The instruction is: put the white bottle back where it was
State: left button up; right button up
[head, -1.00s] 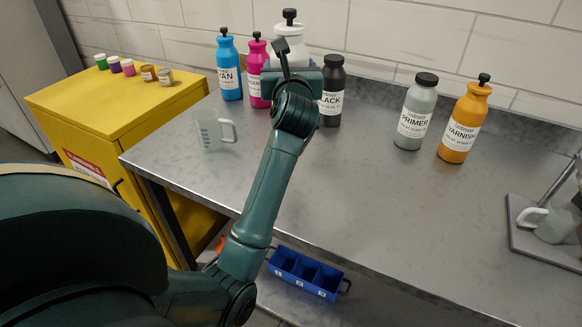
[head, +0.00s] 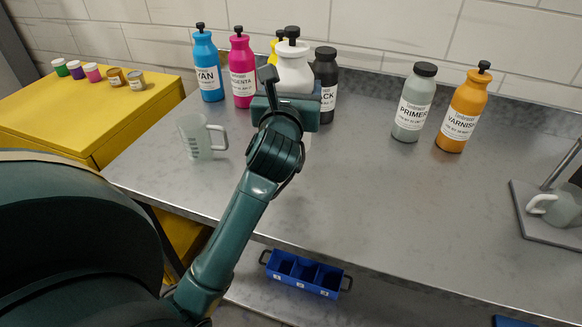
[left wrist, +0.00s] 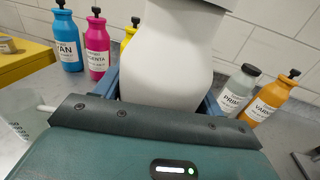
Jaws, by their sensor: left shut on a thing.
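The white bottle (head: 294,72), with a black cap, is in my left gripper (head: 287,108) in front of the back row of bottles. My arm hides much of its lower part in the head view, so I cannot tell whether it touches the table there. In the left wrist view the white bottle (left wrist: 168,60) fills the middle, with the gripper's blue fingers (left wrist: 162,92) on both sides of it. The bottle looks about upright. My right gripper is not in view.
Cyan (head: 208,70), magenta (head: 242,72), yellow (head: 275,45) and black (head: 325,85) bottles stand close around it. Primer (head: 413,105) and varnish (head: 463,115) bottles stand to the right, after a gap. A clear jug (head: 198,137) stands at left. The front tabletop (head: 370,200) is clear.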

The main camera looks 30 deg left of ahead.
pick_arm(q)
notch_tip(320, 180, down, 9)
jog(key=shift+r+b, duration=0.2)
jog(key=shift+b, duration=0.6)
jog(key=shift+f, duration=0.55)
jog(key=o, duration=1.2)
jog(key=shift+f, duration=0.15)
jog(key=o, duration=0.4)
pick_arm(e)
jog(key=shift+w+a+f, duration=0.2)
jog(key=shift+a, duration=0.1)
